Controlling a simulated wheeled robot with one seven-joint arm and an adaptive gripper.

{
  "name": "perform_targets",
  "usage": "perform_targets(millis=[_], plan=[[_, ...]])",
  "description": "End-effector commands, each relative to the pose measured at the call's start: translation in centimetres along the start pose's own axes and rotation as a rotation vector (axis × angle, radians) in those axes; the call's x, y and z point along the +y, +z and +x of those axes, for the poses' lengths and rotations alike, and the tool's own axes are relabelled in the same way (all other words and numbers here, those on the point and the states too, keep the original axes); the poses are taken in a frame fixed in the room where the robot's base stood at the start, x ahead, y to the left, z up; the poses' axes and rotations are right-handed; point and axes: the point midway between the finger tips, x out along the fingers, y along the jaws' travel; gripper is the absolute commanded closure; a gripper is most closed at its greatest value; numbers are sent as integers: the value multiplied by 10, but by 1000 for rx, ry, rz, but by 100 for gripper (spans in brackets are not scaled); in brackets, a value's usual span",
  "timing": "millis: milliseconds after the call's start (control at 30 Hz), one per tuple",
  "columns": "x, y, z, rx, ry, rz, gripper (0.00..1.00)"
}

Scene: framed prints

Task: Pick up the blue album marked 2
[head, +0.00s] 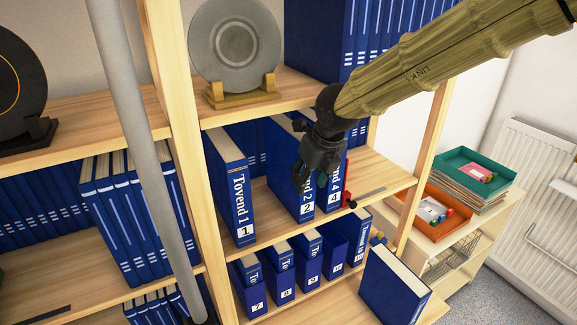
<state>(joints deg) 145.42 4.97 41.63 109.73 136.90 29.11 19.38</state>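The blue album marked 2 (283,178) stands upright on the middle shelf, its spine reading "Tovend 2" with a white number label low down. My gripper (303,180) is black and hangs in front of the upper part of this spine, hiding some of it. I cannot tell whether its fingers touch the album or how far apart they are. Album 1 (230,187) stands to the left with a gap between. Album 4 (334,196) stands close on the right, partly behind my gripper.
Smaller numbered blue albums (281,273) line the shelf below. A grey plate on a wooden stand (235,45) is above left. A small red object (349,197) lies by album 4. A separate blue album (393,287) stands lower right, near green (474,172) and orange trays (432,218).

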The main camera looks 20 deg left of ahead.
Motion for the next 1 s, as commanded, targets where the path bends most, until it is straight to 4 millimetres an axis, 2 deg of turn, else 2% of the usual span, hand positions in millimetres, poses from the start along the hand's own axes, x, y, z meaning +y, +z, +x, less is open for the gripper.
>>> perform_targets(millis=[33, 133, 167, 533, 767, 1000], plan=[[0, 0, 0, -1, 0, 0, 80], [0, 1, -1, -2, 0, 0, 98], [0, 1, -1, -2, 0, 0, 100], [0, 3, -5, -4, 0, 0, 100], [-1, 8, -19, -4, 0, 1, 100], [-12, -18, -27, -3, 1, 0, 100]])
